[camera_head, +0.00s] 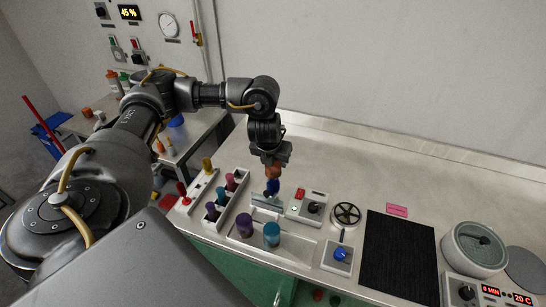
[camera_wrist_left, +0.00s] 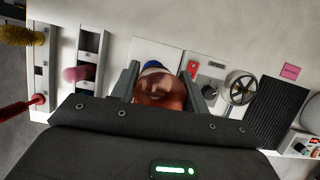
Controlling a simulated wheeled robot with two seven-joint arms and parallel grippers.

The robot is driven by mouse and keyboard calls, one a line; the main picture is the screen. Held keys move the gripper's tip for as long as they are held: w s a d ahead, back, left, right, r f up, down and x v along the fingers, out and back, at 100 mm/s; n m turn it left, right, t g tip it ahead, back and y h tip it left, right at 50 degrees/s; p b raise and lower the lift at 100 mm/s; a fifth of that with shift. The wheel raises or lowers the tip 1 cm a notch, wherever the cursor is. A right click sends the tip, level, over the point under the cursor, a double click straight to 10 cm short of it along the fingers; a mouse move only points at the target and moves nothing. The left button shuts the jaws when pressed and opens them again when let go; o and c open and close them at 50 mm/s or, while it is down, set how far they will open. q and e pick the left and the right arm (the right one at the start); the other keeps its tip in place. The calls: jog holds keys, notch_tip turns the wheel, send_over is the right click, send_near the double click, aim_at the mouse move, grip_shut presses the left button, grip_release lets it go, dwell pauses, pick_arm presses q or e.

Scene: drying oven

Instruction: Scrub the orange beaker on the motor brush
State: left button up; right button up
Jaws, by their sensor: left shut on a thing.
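My left gripper (camera_head: 273,163) is shut on the orange beaker (camera_head: 272,172), which it holds above the bench. In the left wrist view the orange beaker (camera_wrist_left: 160,90) fills the space between the two fingers of the left gripper (camera_wrist_left: 162,88). The blue motor brush (camera_head: 273,187) is directly below the beaker in the head view. Its blue edge also shows behind the beaker in the left wrist view (camera_wrist_left: 152,66). The beaker hides the brush's top, so I cannot tell how far they overlap. My right gripper is not in view.
A control box (camera_head: 306,205) with a red switch and black knob stands just right of the brush. Purple (camera_head: 244,224) and teal (camera_head: 271,233) cylinders stand in front. A rack (camera_head: 219,205) of coloured pieces is left. A handwheel (camera_head: 346,214) and black mat (camera_head: 398,255) lie right.

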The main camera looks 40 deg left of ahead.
aim_at(274, 166)
pick_arm(q)
jog(key=shift+w+a, duration=0.1)
jog(key=shift+a, duration=0.1)
notch_tip(274, 166, down, 3)
jog(key=b, duration=0.3)
jog(key=shift+b, duration=0.35)
jog(key=shift+w, duration=0.2)
dwell(0.4)
jog(key=shift+p, duration=0.35)
dwell(0.8)
